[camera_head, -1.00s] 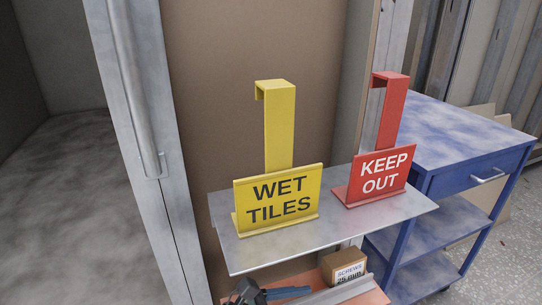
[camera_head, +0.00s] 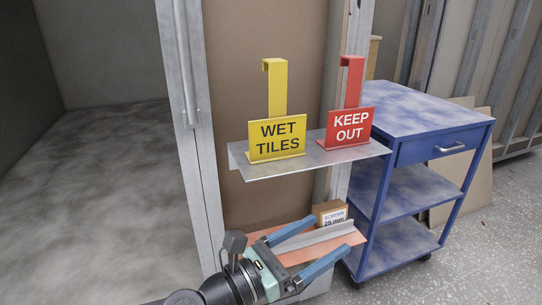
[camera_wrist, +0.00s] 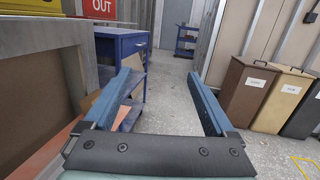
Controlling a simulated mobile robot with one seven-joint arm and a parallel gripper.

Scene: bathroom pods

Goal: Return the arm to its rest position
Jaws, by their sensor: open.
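My gripper (camera_head: 331,234) is open, its two blue fingers spread apart with nothing between them. In the head view it is low in front of the shelf unit, below the metal upper shelf (camera_head: 350,154). In the wrist view its fingers (camera_wrist: 158,75) point along the aisle. The yellow WET TILES sign (camera_head: 277,137) and the red KEEP OUT sign (camera_head: 350,127) stand upright side by side on the upper shelf, apart from my gripper. Part of the red sign (camera_wrist: 100,7) shows at the wrist view's top left.
A small SCREWS box (camera_head: 331,214) sits on the orange lower shelf (camera_head: 288,248), close behind my fingers. A blue trolley (camera_head: 430,108) stands to the right. Brown, tan and dark bins (camera_wrist: 247,92) line the aisle's right side. Grey floor is open between.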

